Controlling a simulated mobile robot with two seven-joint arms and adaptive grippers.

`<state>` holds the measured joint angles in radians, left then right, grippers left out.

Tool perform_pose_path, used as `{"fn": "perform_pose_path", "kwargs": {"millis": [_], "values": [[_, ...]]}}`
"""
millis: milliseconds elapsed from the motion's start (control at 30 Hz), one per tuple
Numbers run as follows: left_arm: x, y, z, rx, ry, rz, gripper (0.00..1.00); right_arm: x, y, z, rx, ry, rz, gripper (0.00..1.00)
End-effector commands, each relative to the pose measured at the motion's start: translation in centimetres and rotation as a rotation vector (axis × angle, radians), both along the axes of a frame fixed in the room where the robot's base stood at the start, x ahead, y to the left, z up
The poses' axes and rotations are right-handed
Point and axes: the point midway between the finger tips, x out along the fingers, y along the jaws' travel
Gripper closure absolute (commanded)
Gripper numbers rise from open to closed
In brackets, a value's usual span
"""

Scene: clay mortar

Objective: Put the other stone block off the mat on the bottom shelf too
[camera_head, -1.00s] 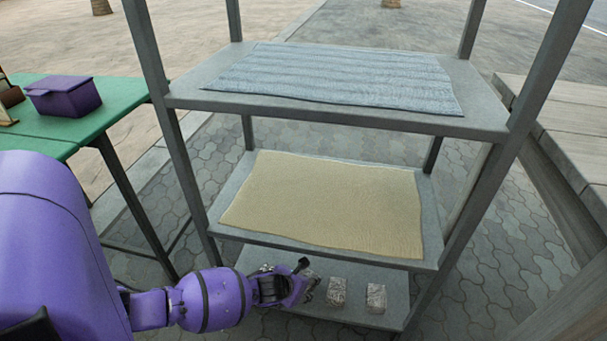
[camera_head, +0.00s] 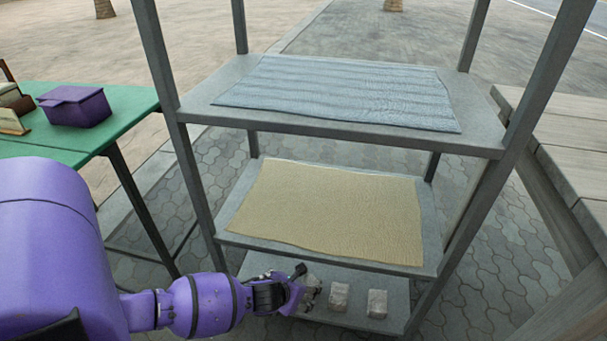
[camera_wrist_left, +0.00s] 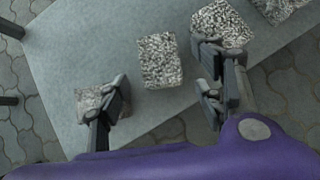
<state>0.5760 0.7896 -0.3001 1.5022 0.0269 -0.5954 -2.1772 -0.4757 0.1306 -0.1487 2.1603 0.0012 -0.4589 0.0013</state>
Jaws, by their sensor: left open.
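My left gripper (camera_head: 303,285) is open, low at the bottom shelf (camera_head: 262,262). In the head view two grey speckled stone blocks, one (camera_head: 339,297) and another (camera_head: 376,303), stand on that shelf to its right. A third block (camera_head: 313,290) shows partly at the fingertips. In the left wrist view a block (camera_wrist_left: 160,60) shows in the space between the open fingers (camera_wrist_left: 163,92). Another block (camera_wrist_left: 88,101) is partly behind the left finger, and two more show at upper right. I see no block on the yellowish mat (camera_head: 330,210) or the blue-grey mat (camera_head: 340,92).
The yellowish mat lies on the middle shelf, close above my left gripper. Shelf posts stand at the corners. A green table (camera_head: 125,120) with a purple box (camera_head: 75,106) is at the left. A wooden plank structure (camera_head: 575,150) is at the right.

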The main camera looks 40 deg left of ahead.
Motion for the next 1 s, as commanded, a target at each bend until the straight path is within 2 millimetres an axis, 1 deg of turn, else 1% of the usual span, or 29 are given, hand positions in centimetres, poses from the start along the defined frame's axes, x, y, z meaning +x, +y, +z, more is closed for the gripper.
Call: {"fn": "perform_pose_path", "kwargs": {"millis": [33, 100, 200, 300, 433, 833, 933, 967, 1000], "values": [[-0.7, -0.1, 1.6, 0.001, -0.002, -0.002, 0.38, 0.2, 0.0, 1.1, 0.001, -0.01, -0.004, 0.6], [-1.6, -0.3, 2.8, 0.001, -0.004, -0.002, 0.38, 0.1, 0.1, 1.8, 0.002, -0.014, -0.012, 0.6], [-2.8, -0.5, 4.2, 0.0, -0.003, -0.001, 0.38, -0.3, 0.1, 2.3, 0.004, -0.011, -0.026, 0.6], [-3.7, -0.6, 5.1, 0.001, -0.002, -0.001, 0.38, -0.9, 0.1, 2.7, 0.004, -0.004, -0.039, 0.6], [-4.3, -0.8, 5.7, -0.001, -0.001, 0.0, 0.38, -1.1, 0.1, 3.1, 0.005, -0.004, -0.042, 0.6], [-4.7, -0.9, 5.8, -0.006, 0.001, 0.006, 0.38, -0.7, 0.1, 3.3, 0.004, -0.013, -0.041, 0.6], [-5.8, -1.4, 6.7, -0.045, 0.002, 0.041, 0.38, -0.4, 0.1, 4.4, 0.005, -0.024, -0.04, 0.6], [-6.4, -1.6, 7.1, -0.064, 0.004, 0.06, 0.38, -0.3, 0.1, 5.0, 0.005, -0.029, -0.04, 0.6], [-7.5, -2.1, 7.8, -0.103, 0.006, 0.096, 0.38, -0.1, 0.2, 6.0, 0.006, -0.036, -0.04, 0.6]]}}
